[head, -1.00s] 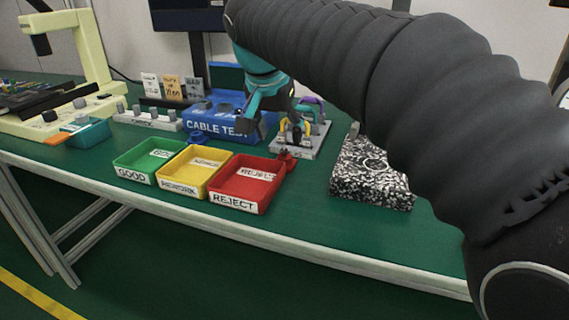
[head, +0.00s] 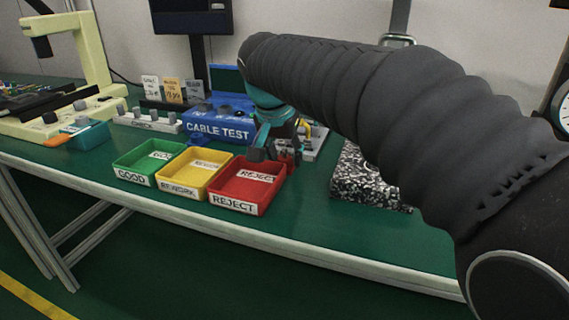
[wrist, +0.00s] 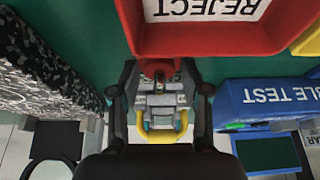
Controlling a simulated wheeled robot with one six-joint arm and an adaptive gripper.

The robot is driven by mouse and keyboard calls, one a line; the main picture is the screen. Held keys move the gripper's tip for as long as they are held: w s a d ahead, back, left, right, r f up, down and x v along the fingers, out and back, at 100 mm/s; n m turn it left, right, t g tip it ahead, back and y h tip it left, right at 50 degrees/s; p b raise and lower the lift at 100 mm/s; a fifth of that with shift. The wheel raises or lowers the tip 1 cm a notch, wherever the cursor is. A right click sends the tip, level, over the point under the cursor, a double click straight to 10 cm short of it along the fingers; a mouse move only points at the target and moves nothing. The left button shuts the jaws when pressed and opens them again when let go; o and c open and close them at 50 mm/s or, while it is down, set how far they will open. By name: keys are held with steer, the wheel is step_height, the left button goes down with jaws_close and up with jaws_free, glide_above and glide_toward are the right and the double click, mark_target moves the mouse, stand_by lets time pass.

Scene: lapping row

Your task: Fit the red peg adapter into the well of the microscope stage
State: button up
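The red peg adapter (wrist: 158,68) is a small red piece just behind the red bin, partly hidden by the bin rim in the wrist view. In the head view it is mostly hidden behind my gripper (head: 272,156). In the wrist view my gripper (wrist: 160,84) is open, with a finger on each side of the adapter and gaps between. I cannot tell how high the fingertips are above it. The cream microscope (head: 101,55) stands at the far left of the bench, with a dark stage (head: 38,101). Its well cannot be made out.
Green (head: 141,176), yellow (head: 184,189) and red (head: 236,204) bins line the front. A blue cable test box (head: 216,130) and a grey fixture with a yellow handle (wrist: 160,134) stand behind. A speckled black-and-white block (head: 358,180) is at right. Bare bench lies in front.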

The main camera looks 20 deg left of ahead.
jaws_close()
steer(key=shift+r, duration=0.1)
steer(key=shift+r, duration=0.6)
step_height(320, 180, up, 3)
steer(key=shift+f+p, duration=0.15)
steer(key=shift+p, duration=0.25)
steer(key=w+d+r, duration=0.1)
steer(key=d+r, duration=0.6)
steer(key=d, duration=0.4)
steer(key=shift+d, duration=0.35)
steer(key=shift+w, duration=0.1)
